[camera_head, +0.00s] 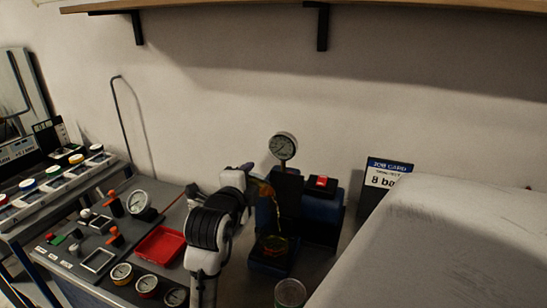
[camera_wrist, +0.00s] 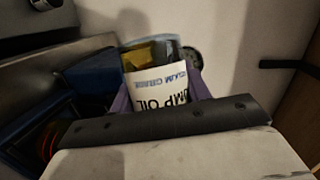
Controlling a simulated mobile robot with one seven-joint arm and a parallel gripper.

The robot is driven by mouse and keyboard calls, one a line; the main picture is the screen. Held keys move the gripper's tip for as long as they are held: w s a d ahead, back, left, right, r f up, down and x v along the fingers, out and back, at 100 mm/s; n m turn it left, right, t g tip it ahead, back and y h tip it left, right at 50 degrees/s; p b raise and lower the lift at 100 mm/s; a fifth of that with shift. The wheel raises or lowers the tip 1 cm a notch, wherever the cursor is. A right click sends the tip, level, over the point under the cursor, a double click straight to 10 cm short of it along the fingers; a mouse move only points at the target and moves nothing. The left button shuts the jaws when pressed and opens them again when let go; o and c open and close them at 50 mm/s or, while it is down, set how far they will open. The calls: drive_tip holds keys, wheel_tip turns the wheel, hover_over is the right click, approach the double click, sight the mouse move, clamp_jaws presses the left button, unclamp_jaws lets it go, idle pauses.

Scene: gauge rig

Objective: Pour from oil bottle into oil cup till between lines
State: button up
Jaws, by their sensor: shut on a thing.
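The oil bottle (camera_wrist: 158,82) has a white label reading in part "MP OIL" and amber contents in the wrist view. My gripper (camera_head: 250,176) is shut on it, with purplish fingers on either side of the label. In the head view the bottle (camera_head: 264,188) is tipped to the right, mostly hidden by my gripper. A thin amber stream falls from its mouth. Below is the oil cup (camera_head: 274,244), a clear vessel on the dark blue rig, with amber in it. Its lines and exact level are too small and dark to tell.
The blue rig (camera_head: 322,215) carries a round gauge (camera_head: 284,146) and a red switch (camera_head: 321,182). A job card (camera_head: 388,178) stands behind. A can (camera_head: 290,292) is in front. A red tray (camera_head: 160,246) and several gauges lie left. A shelf (camera_head: 220,6) hangs above.

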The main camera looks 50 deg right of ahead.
drive_tip(key=shift+w, duration=0.25)
drive_tip(key=shift+w, duration=0.15)
drive_tip(key=shift+f+m+b, duration=0.1)
drive_tip(key=shift+m+b, duration=0.4)
drive_tip(key=shift+b, duration=0.65)
idle(1.6)
